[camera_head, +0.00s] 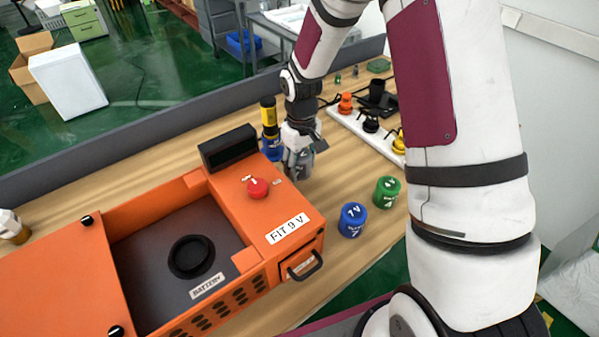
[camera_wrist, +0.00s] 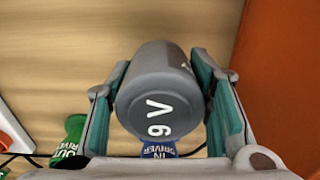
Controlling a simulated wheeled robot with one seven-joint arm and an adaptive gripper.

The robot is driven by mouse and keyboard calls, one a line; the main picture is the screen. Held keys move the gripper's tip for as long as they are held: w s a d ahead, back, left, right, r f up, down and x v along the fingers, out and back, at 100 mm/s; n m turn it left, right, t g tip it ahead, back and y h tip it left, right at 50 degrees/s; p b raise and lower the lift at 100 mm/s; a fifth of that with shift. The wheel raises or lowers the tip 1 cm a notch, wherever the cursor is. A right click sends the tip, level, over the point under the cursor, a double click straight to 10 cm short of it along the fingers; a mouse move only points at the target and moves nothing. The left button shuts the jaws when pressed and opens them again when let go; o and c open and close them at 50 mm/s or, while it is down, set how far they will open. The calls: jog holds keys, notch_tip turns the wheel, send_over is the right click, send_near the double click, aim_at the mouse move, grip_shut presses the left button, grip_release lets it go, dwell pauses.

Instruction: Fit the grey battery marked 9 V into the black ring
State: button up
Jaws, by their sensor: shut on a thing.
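The grey battery marked 9 V (camera_wrist: 158,100) is between the two fingers of my gripper (camera_wrist: 163,75) in the wrist view, its marked end facing the camera. In the head view my gripper (camera_head: 300,150) is over the wooden table, behind the orange machine's right part. The battery is partly hidden there, and I cannot tell whether it touches the table. The black ring (camera_head: 175,262) lies on the dark recessed floor of the orange machine, behind a "BATTERY" label. Its middle looks empty. The machine's front label (camera_head: 287,229) reads "FIT 9 V".
A blue battery (camera_head: 353,221) and a green battery (camera_head: 386,193) stand right of the machine (camera_head: 68,275). A red button (camera_head: 257,188) and a black display box (camera_head: 228,147) rise from it. A yellow-black screwdriver (camera_head: 268,118) stands beside my gripper. A white strip (camera_head: 352,122) holds coloured items.

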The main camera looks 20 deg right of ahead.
aim_at(301, 173)
jog(key=shift+f, duration=1.65)
jog(key=shift+f, duration=0.1)
jog(key=o, duration=1.1)
jog(key=shift+f, duration=0.1)
jog(key=o, duration=0.4)
